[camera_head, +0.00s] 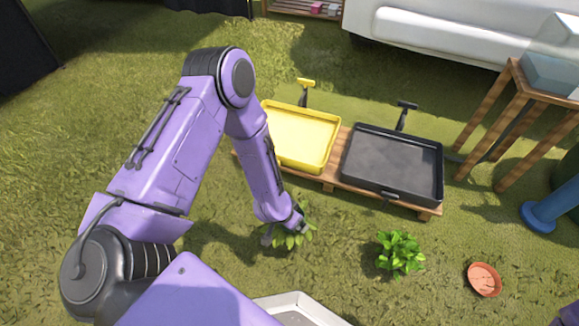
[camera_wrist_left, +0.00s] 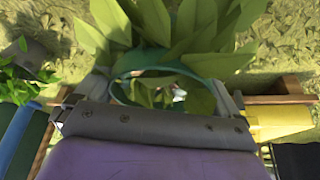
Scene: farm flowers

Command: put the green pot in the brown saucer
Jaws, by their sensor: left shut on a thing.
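The green pot (camera_wrist_left: 205,61) shows its teal rim and broad leaves in the left wrist view. In the head view only its leaves (camera_head: 291,241) show, under my left gripper (camera_head: 285,233); the pot body is hidden there. My left gripper is shut on the green pot, one finger on each side of it. The brown saucer (camera_head: 484,280) lies empty on the grass at the lower right of the head view, well to the right of my left gripper. My right gripper is out of view.
A second leafy plant (camera_head: 400,254) stands on the grass between my left gripper and the saucer. Behind are a yellow tray (camera_head: 303,137) and a black tray (camera_head: 394,163) on a wooden pallet (camera_head: 334,180). A wooden table (camera_head: 515,105) stands at right, near a blue object (camera_head: 550,212).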

